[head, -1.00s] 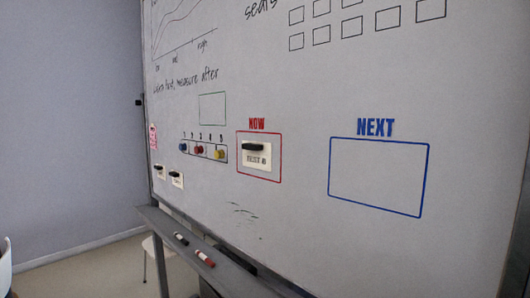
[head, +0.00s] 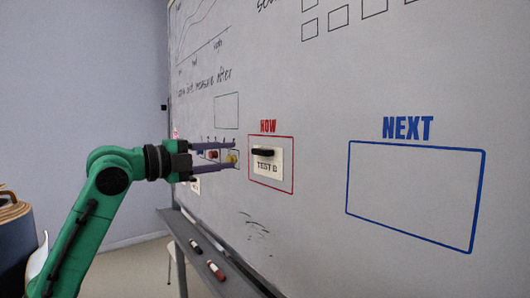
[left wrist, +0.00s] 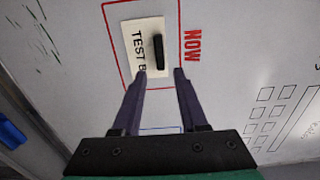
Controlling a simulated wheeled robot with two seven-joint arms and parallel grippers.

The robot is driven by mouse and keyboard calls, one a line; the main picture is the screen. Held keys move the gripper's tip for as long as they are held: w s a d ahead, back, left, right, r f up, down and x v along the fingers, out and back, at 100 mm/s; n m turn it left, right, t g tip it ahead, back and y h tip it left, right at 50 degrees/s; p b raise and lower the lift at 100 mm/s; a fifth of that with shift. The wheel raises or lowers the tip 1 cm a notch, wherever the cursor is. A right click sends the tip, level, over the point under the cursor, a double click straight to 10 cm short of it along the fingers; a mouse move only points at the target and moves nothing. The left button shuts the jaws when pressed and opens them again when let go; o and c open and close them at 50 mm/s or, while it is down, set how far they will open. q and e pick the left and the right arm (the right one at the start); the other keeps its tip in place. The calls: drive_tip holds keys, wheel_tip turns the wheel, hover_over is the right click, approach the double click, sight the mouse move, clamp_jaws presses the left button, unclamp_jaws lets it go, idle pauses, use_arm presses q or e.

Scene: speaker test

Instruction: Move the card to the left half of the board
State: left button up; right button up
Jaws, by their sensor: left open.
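The white card (head: 267,168) marked "TEST B" has a black bar-shaped grip. It lies on the whiteboard (head: 310,220) inside the red NOW box (head: 250,184). It also shows in the left wrist view (left wrist: 138,40), just beyond the fingertips. My left gripper (head: 235,153) is open and empty, left of the card in the head view, with its fingers pointing towards the board. In the left wrist view its fingertips (left wrist: 160,72) are apart, with the card's black grip showing beyond the gap. My right gripper is in neither view.
The blue NEXT box (head: 415,190) to the right is empty. A red magnet (head: 212,155) and other small magnets sit left of the card, partly behind my fingers. Below, a ledge (head: 185,228) carries a black marker (head: 195,246) and a red marker (head: 216,270).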

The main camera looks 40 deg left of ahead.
sight(258, 152)
use_arm(q)
drive_tip(key=p+x, duration=0.4)
drive_tip(key=x, duration=0.1)
drive_tip(key=p+x, duration=0.3)
drive_tip(key=shift+w+r, duration=0.15)
drive_tip(key=shift+r, duration=0.1)
drive_tip(key=shift+w+f, duration=0.1)
drive_tip(key=shift+w, duration=0.1)
drive_tip(key=shift+f, duration=0.2)
drive_tip(key=shift+r, duration=0.1)
clamp_jaws()
